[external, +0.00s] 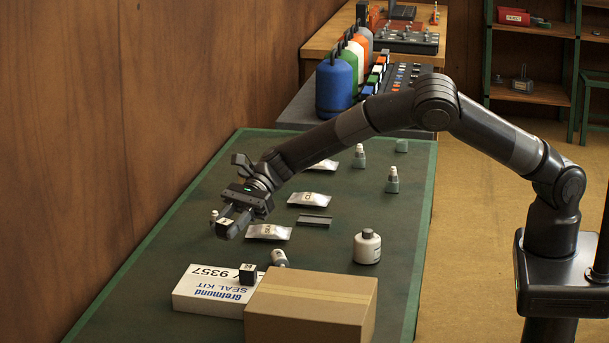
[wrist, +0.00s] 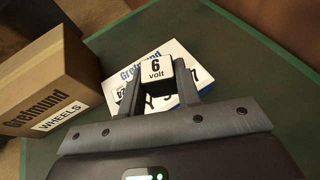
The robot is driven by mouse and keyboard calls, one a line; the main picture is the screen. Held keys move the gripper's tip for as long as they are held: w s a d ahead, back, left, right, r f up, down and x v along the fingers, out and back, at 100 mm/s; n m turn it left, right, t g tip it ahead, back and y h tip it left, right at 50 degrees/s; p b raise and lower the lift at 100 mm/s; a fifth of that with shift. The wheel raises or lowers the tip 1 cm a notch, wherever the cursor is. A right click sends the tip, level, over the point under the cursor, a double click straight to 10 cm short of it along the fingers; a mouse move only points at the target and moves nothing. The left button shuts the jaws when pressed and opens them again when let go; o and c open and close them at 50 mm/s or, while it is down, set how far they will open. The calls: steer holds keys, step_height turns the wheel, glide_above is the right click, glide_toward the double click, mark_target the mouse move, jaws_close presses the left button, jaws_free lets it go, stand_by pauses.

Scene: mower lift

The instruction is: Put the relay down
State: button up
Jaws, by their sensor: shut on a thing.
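My gripper (external: 232,224) is shut on a small relay, a dark block with a white "6 volt" label. The relay (wrist: 156,70) shows between the two fingertips in the wrist view (wrist: 157,92). In the external view it is mostly hidden by the fingers. My gripper is held above the green table, behind the white seal kit box (external: 204,291). Another small black block (external: 248,274) with a white label sits on that box. In the wrist view the seal kit box (wrist: 186,60) shows beyond the relay, partly hidden by it and the fingers.
A brown cardboard box (external: 311,304) stands beside the seal kit box. A white bottle (external: 367,247), silver pouches (external: 268,232) and small bottles (external: 391,180) stand or lie on the green table (external: 335,279). Coloured canisters (external: 333,85) stand beyond. A wooden wall is on the left.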

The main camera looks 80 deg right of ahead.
glide_above(220, 277)
step_height(220, 277, down, 4)
steer(key=shift+r, duration=0.25)
steer(key=shift+f, duration=1.85)
steer(key=shift+f, duration=0.2)
steer(key=o, duration=1.1)
steer(key=shift+c, duration=0.2)
steer(key=shift+r, duration=0.2)
steer(key=v, duration=1.2)
